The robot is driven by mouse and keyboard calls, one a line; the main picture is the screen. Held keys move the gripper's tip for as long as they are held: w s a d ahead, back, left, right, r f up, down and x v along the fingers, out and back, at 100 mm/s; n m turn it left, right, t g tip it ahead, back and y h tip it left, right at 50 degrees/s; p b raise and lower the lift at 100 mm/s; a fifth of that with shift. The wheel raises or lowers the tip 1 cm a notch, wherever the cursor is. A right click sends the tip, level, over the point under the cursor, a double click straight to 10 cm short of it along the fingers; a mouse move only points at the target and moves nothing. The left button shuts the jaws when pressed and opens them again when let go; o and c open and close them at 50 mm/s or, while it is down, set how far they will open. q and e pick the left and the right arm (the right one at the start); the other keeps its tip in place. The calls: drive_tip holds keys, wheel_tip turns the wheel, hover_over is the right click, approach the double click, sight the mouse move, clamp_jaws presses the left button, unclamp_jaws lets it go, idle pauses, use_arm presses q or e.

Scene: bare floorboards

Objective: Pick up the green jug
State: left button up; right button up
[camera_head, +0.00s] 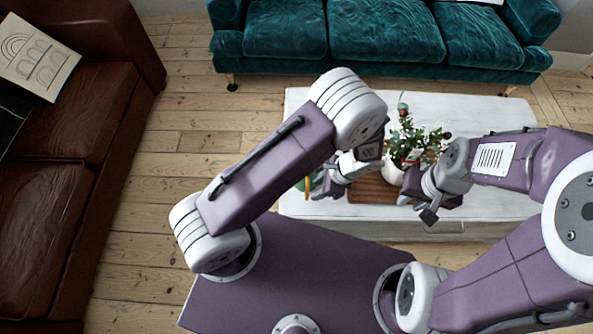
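My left gripper (322,189) is over the table's left part, close to the right of that green patch. Its fingers are small and dark, and I cannot tell whether they are open or touch anything. My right gripper (416,207) is over the table's front part, right of a brown wooden board. Its fingers look spread and empty.
The white table (465,112) bears a leafy plant (412,138) in a pale pot and the brown board (372,189). A teal sofa (385,32) stands behind it. A brown leather sofa (40,230) is at left, with bare floorboards (150,225) between.

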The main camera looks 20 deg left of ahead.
sight(307, 196)
use_arm(q)
drive_tip(key=b+x, duration=0.2)
drive_tip(key=x, duration=0.6)
drive_tip(key=shift+f, duration=0.1)
drive_tip(key=shift+a+f+b, duration=0.2)
drive_tip(key=shift+f+b, duration=0.15)
drive_tip(key=shift+f, duration=0.05)
drive_tip(key=shift+c, duration=0.4)
clamp_jaws()
idle(0.6)
